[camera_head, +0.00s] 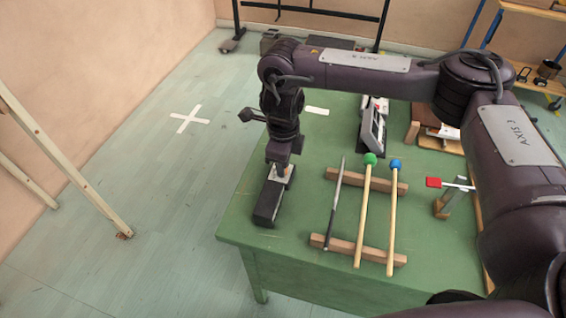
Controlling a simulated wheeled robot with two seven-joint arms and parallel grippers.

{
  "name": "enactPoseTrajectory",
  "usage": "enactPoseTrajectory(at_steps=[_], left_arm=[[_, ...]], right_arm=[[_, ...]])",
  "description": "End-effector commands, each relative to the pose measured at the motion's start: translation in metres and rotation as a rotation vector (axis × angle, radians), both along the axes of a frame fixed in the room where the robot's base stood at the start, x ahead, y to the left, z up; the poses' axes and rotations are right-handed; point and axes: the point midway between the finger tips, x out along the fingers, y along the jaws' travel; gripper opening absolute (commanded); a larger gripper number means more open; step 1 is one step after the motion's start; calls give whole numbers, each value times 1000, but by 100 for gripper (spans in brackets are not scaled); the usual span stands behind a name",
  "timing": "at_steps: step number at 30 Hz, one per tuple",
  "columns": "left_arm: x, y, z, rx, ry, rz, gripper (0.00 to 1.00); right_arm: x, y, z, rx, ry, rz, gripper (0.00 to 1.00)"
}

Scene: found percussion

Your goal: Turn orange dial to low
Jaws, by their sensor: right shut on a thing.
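A small black box (266,204) with a pale panel on top stands near the left edge of the green table (252,188). A small patch of the orange dial (283,171) shows at the top of its far end. My right gripper (283,163) points down over that end and is shut on the dial. The gripper hides most of the dial, so its setting and any markings cannot be read. My left gripper is not in view.
Green-tipped (370,159) and blue-tipped mallets (395,165) and a dark stick (334,205) lie across two wooden bars (357,250) right of the box. A sloped grey device (373,130) stands behind. A red-tipped piece (433,183) is at right.

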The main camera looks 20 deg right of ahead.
Motion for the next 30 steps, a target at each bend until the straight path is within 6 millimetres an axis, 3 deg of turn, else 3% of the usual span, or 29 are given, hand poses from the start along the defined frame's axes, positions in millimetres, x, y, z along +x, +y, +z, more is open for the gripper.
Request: enactPoseTrajectory(at_steps=[16, 17, 21, 30], left_arm=[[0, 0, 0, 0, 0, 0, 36], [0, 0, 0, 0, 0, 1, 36], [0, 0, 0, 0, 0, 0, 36], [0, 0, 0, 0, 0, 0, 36]], right_arm=[[1, -1, 1, -1, -3, 23, 0], [1, -1, 1, 0, -4, 23, 22], [1, 0, 1, 0, -2, 22, 40], [1, 0, 2, 0, -1, 23, 41]])
